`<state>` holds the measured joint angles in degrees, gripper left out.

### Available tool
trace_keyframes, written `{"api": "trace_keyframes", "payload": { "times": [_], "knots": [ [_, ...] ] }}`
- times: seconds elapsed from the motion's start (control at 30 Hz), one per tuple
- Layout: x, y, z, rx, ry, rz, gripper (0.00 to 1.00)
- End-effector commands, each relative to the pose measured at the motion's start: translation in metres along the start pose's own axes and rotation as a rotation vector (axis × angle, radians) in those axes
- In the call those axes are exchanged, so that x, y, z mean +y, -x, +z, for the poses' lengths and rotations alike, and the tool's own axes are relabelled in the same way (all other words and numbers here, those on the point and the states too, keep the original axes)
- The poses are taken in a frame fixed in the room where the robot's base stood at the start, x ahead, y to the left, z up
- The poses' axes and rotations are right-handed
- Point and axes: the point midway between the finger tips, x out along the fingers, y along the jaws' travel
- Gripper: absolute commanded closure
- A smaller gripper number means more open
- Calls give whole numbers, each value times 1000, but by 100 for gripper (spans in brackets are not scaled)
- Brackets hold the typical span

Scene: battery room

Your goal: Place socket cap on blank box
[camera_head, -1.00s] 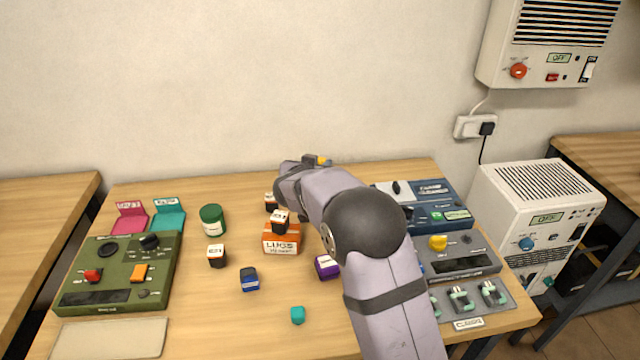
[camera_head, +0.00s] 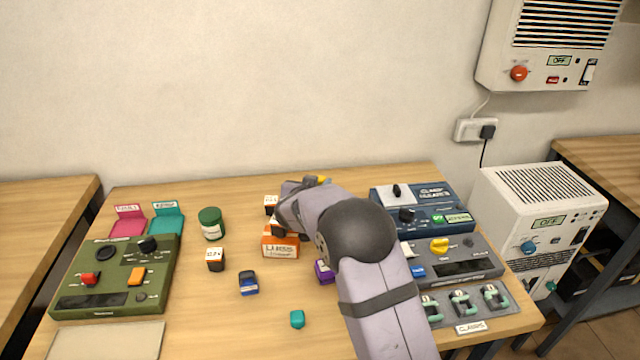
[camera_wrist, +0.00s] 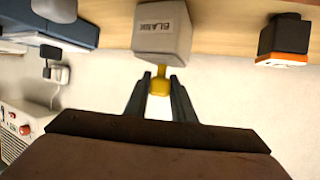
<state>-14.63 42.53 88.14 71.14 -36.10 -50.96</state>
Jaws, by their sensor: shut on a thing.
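My gripper (camera_wrist: 161,88) is shut on a small yellow socket cap (camera_wrist: 160,80), held between its two dark fingers in the wrist view. The grey blank box (camera_wrist: 163,30), with the word BLANK on it, lies just beyond the fingertips. The cap's far end shows close to the box's edge; I cannot tell whether they touch. In the head view, a bit of yellow (camera_head: 322,180) shows behind my wrist, and the blank box is hidden by my arm.
An orange LUGS box (camera_head: 280,246), a white-and-black box (camera_head: 215,259), a green jar (camera_head: 211,223), a blue box (camera_head: 248,283) and a teal block (camera_head: 297,319) stand left of my arm. Panels flank both sides. A dark orange-rimmed box (camera_wrist: 284,38) stands beside the blank box.

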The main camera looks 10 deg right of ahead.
Motion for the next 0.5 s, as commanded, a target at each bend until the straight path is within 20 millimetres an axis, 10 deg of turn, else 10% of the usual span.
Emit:
{"api": "trace_keyframes", "payload": {
  "times": [0.07, 0.1, 0.17, 0.5],
  "knots": [
    [0, -1, 3, -1, 1, 0, 98],
    [0, -1, 2, 0, 0, 0, 70],
    [0, -1, 2, -1, 0, 0, 59],
    [0, 0, 1, 0, 0, 0, 59]
  ]
}}
